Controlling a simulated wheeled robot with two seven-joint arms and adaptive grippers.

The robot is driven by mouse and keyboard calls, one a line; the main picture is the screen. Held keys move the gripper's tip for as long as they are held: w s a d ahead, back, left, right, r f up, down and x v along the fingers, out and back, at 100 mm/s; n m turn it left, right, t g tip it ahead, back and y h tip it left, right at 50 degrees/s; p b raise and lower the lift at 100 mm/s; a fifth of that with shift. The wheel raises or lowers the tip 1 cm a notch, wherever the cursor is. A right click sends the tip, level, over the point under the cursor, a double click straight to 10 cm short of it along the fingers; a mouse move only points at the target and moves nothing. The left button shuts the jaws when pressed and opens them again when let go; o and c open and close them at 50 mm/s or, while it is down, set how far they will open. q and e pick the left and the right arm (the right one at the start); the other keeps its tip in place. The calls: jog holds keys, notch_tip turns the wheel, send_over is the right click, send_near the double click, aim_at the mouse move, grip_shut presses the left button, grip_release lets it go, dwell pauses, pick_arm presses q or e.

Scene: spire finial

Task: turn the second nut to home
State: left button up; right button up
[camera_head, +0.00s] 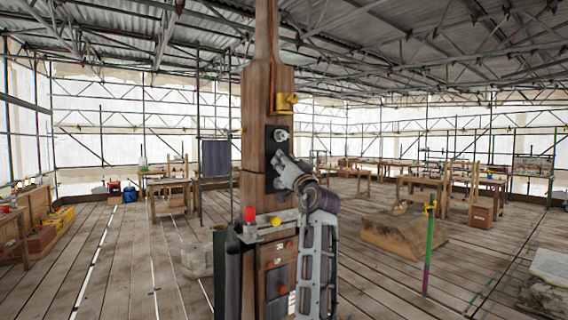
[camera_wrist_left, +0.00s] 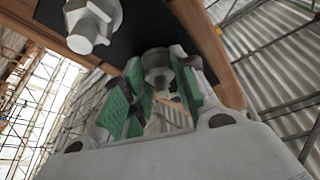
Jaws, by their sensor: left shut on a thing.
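A tall wooden spire post (camera_head: 257,120) stands in front of me, with a dark plate (camera_head: 271,145) on its face. One pale nut (camera_head: 281,135) shows on the upper part of the plate, above my gripper. In the left wrist view, a nut on its stud (camera_wrist_left: 92,25) stands free at the upper left. A second nut (camera_wrist_left: 157,60) sits at the plate between the green-padded fingers of my left gripper (camera_wrist_left: 153,92), which is shut on it. In the head view my left gripper (camera_head: 281,160) reaches the plate and hides this nut. My right gripper is not in view.
A red-capped part (camera_head: 250,214) stands low on the post's left. A wooden block (camera_head: 395,234) and a green-and-purple pole (camera_head: 429,245) stand on the floor at right.

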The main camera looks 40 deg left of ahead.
pick_arm(q)
jog(key=o, duration=1)
jog(key=shift+d, duration=0.15)
jog(key=shift+v, duration=5.9)
jog(key=shift+f, duration=0.2)
